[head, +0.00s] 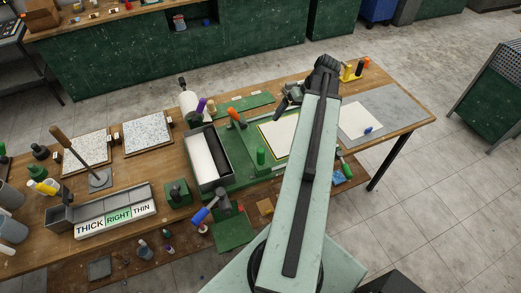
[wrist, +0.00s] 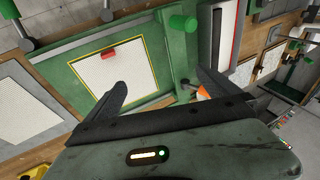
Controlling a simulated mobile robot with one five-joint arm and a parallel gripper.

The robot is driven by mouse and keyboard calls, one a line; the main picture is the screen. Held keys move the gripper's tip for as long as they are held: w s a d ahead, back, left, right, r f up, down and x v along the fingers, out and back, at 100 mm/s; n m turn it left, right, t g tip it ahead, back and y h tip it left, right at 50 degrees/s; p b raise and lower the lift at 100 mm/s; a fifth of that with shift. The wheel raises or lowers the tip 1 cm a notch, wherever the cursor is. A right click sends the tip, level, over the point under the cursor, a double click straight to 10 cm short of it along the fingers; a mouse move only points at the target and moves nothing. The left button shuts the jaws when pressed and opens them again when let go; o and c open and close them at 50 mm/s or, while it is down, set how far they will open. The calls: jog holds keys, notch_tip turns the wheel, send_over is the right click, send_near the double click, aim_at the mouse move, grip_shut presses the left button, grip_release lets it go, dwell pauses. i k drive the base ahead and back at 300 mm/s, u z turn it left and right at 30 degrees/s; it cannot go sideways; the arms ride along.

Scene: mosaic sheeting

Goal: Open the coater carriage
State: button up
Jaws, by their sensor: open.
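The coater carriage looks to be the dark open-topped box (head: 222,172) with a white inside, lying across the green coater bed (head: 238,158). In the wrist view the box (wrist: 216,38) is at upper right. An orange handle (head: 236,117) stands at its far end, and a green knob (head: 261,157) stands to its right; the knob (wrist: 182,22) also shows in the wrist view. A white sheet in a yellow outline (wrist: 110,75) lies on the bed. My gripper (head: 283,103) is open and empty above the bed's far side. In the wrist view its fingers (wrist: 163,90) are spread, the right one partly hiding something orange.
Left of the bed are speckled panels (head: 148,139), a stick on a grey base (head: 100,180) and a THICK/RIGHT/THIN gauge (head: 118,219). A blue-handled tool (head: 205,212) is at the front. A grey plate (head: 395,105) with a white sheet lies at right.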

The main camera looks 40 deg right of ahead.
aim_at(262, 167)
jog(key=z, duration=0.1)
jog(key=k, duration=1)
jog(key=u, duration=0.1)
